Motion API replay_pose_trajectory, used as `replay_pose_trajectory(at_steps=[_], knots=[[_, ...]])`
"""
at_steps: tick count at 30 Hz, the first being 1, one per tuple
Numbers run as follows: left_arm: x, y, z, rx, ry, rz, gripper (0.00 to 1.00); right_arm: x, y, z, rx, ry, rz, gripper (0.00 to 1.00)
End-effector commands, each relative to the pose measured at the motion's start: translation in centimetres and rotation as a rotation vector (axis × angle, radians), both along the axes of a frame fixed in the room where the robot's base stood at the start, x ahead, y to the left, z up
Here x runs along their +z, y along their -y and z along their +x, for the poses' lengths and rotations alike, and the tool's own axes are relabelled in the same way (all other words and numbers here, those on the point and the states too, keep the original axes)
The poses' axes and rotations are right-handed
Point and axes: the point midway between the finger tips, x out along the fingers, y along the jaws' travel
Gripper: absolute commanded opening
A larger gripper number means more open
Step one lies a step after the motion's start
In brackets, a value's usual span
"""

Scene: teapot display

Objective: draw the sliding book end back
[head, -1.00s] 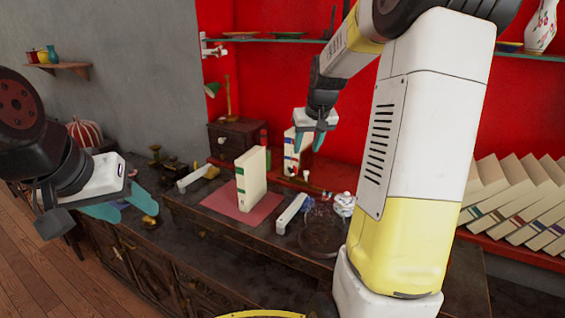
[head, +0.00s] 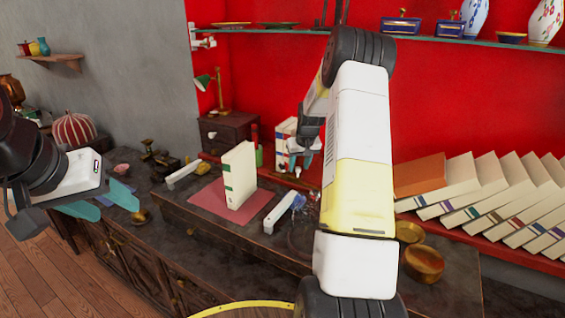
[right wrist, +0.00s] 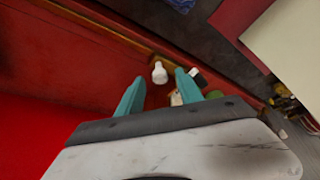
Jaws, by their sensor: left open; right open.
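I cannot tell for sure which piece is the sliding book end. A cream book (head: 240,178) stands upright on a red mat (head: 206,200). Low white bars lie to its left (head: 184,172) and right (head: 280,212), apart from it. Other upright books (head: 284,135) stand on the red shelf at the back wall. My right gripper (head: 301,157) is open in front of them, partly hidden by my arm. The right wrist view shows its teal fingers (right wrist: 161,92) apart, with a small white knob-like piece (right wrist: 159,73) beyond them. My left gripper (head: 105,203) is open and empty at the left.
A row of leaning books (head: 500,205) fills the red shelf at right. Golden bowls (head: 424,263) sit below it. A dark drawer box with a lamp (head: 228,132) stands at the back. A glass shelf (head: 300,34) runs above. Small brass pieces lie left of the mat.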

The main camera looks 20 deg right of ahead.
Motion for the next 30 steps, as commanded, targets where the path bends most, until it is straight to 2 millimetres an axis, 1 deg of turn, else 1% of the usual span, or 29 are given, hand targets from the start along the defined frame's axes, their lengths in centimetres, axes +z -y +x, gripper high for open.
replay_pose_trajectory(at_steps=[3,10,12,14,15,16,17,30], knots=[[0.0,0.0,0.0,0.0,0.0,0.0,0.53,-0.53,0.01,0.18,0.0,-0.001,0.0,0.43],[0.0,0.0,0.0,0.0,0.0,0.0,0.53,-0.55,0.01,0.19,0.0,-0.001,0.0,0.43],[0.0,0.0,0.0,0.0,0.0,0.0,0.53,-0.54,0.0,0.18,0.0,-0.001,0.0,0.29],[0.0,0.0,0.0,0.0,0.0,0.0,0.53,-0.54,0.0,0.18,0.0,-0.001,0.0,0.17],[0.0,0.0,0.0,0.0,0.0,0.0,0.53,-0.53,0.0,0.18,0.0,-0.001,0.0,0.1],[0.0,0.0,0.0,0.0,0.0,0.0,0.53,-0.53,0.0,0.18,0.0,-0.001,0.0,0.04],[0.0,0.0,0.0,0.0,0.0,0.0,0.53,-0.53,0.0,0.18,0.0,-0.001,0.0,0.0],[0.0,0.0,0.0,0.0,0.0,0.0,0.53,-0.51,-0.01,0.18,0.0,-0.001,0.0,0.0]])
